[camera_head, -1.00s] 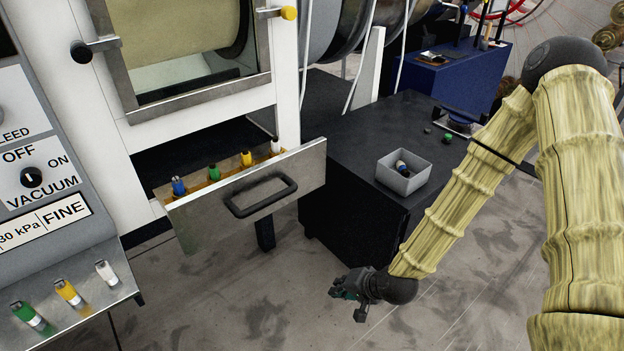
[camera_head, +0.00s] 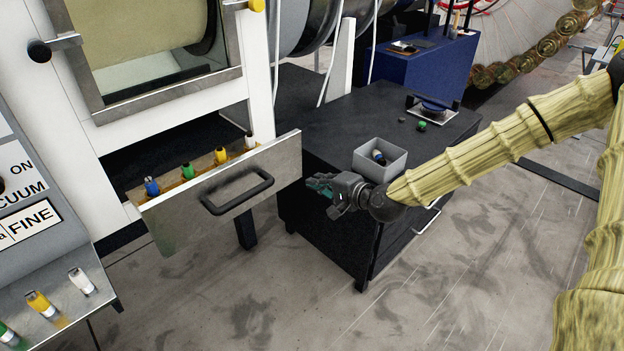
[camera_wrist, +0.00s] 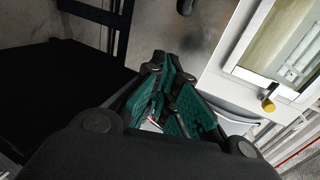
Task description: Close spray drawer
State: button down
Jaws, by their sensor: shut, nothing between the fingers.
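The spray drawer (camera_head: 180,222) has a metal front with a dark bar handle (camera_head: 237,191). It stands pulled out below the white cabinet, and blue, green, yellow and white-capped bottles (camera_head: 187,171) show in a row behind its front. My gripper (camera_head: 318,186) is shut and empty. In the head view it appears just right of the drawer front's right end, apart from the handle. In the wrist view the green fingers (camera_wrist: 172,100) are together, with nothing seen between them.
A black cabinet (camera_head: 325,225) stands right of the drawer, with a grey open box (camera_head: 367,163) on top close to my wrist. A sloped control panel (camera_head: 30,225) is at the left. Floor (camera_head: 290,310) in front of the drawer is clear.

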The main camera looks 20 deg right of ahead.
aim_at(283, 167)
jog(key=p+x, duration=0.1)
jog(key=x, duration=0.6)
jog(key=r+p+x, duration=0.1)
jog(key=x, duration=0.3)
jog(key=shift+w+a+f+p, duration=0.1)
jog(key=shift+w+a+p, duration=0.15)
jog(key=shift+w+p, duration=0.05)
jog(key=shift+w+a+f, duration=0.1)
jog(key=shift+w+a, duration=0.05)
jog(key=shift+w, duration=0.25)
jog(key=shift+w, duration=0.1)
